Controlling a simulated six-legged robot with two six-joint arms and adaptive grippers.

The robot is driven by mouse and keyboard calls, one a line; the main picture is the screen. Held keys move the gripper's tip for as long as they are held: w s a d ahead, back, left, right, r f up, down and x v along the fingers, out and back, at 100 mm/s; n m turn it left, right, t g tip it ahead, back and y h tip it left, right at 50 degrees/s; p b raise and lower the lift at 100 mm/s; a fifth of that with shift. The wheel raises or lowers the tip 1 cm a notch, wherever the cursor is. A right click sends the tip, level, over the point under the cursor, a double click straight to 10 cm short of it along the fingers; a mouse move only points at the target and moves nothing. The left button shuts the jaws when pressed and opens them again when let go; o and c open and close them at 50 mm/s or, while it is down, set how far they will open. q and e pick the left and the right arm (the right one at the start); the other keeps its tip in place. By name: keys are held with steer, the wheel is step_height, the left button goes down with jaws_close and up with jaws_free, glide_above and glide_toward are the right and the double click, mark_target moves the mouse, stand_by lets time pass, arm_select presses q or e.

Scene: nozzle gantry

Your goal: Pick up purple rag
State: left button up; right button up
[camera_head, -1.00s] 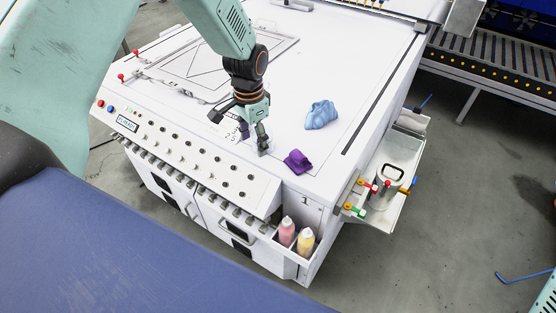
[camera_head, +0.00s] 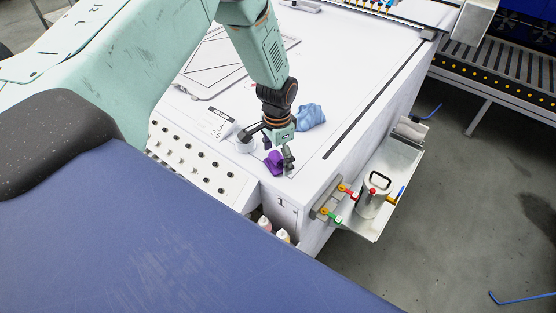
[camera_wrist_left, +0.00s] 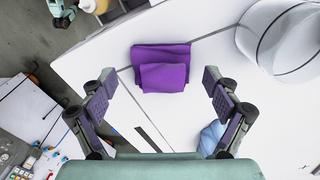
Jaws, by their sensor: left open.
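The purple rag (camera_head: 274,161) lies folded on the white machine top (camera_head: 333,98), near its front corner. It also shows in the left wrist view (camera_wrist_left: 163,68), between and beyond the fingers. My left gripper (camera_head: 268,148) is open and empty, just over the rag with one finger on each side in the head view. In the left wrist view the gripper (camera_wrist_left: 160,102) has its fingers wide apart, and the rag is not between the pads. My right gripper is not in view.
A blue rag (camera_head: 312,116) lies behind the gripper. A white cylindrical container (camera_wrist_left: 282,40) stands beside the purple rag. A side tray (camera_head: 398,160) holds a metal can (camera_head: 374,196). Bottles (camera_head: 283,236) sit in a front bin. The right part of the top is clear.

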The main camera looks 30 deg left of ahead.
arm_select(q)
steer(key=shift+w+a+f, duration=0.3)
steer(key=shift+w+f, duration=0.05)
steer(key=shift+w+d, duration=0.1)
steer(key=shift+c, duration=0.8)
steer(key=shift+d, duration=0.15)
steer(key=shift+c, duration=0.8)
steer(key=shift+s+d+r, duration=0.15)
steer(key=shift+s+r, duration=0.2)
steer(key=shift+s, duration=0.1)
steer(key=shift+c, duration=2.2)
steer(key=shift+w+a+f, duration=0.15)
steer(key=shift+a+f, duration=0.05)
steer(key=shift+a, duration=0.05)
steer(key=c, duration=0.3)
steer(key=shift+d, duration=0.25)
steer(key=c, duration=0.5)
steer(key=shift+a, duration=0.1)
steer(key=shift+c, duration=0.6)
